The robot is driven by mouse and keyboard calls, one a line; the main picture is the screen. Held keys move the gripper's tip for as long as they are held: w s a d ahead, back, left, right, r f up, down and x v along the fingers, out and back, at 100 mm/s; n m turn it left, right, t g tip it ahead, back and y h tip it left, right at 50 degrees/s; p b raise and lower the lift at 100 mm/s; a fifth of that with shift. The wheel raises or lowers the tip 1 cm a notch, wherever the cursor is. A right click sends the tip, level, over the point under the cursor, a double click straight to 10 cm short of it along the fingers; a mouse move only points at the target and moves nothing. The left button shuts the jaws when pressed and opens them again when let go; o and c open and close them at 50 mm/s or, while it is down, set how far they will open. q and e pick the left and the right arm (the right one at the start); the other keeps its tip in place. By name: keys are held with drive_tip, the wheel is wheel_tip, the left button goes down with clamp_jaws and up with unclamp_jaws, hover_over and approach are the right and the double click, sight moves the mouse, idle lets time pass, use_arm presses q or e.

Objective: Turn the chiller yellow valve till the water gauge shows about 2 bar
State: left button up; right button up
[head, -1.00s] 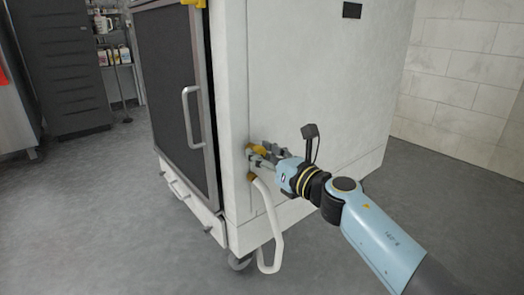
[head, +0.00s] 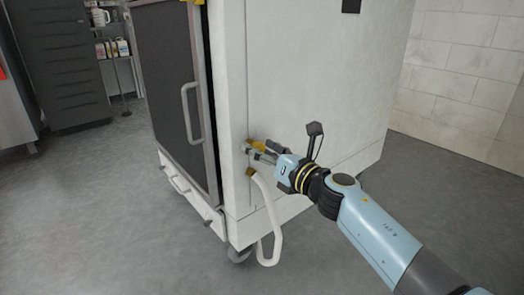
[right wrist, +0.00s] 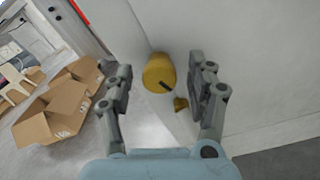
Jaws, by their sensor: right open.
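The chiller appears as a large white cabinet (head: 310,90) in the head view. Its yellow valve (head: 258,143) is low on the side panel, partly hidden by my right gripper (head: 256,152). In the right wrist view the yellow valve knob (right wrist: 159,72) has a dark mark on its face. It sits between the two fingers of my right gripper (right wrist: 160,88), which is open. Gaps show on both sides of the knob, so the fingers look apart from it. No water gauge can be made out. My left gripper is not in view.
A white hose (head: 270,220) hangs from a small brass fitting (head: 250,171) below the valve. The cabinet has a dark door with a handle (head: 190,112). Open cardboard boxes (right wrist: 58,100) lie on the floor in the right wrist view. Grey floor around the cabinet is clear.

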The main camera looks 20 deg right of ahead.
drive_tip(key=v, duration=1.2)
drive_tip(key=shift+r, duration=0.1)
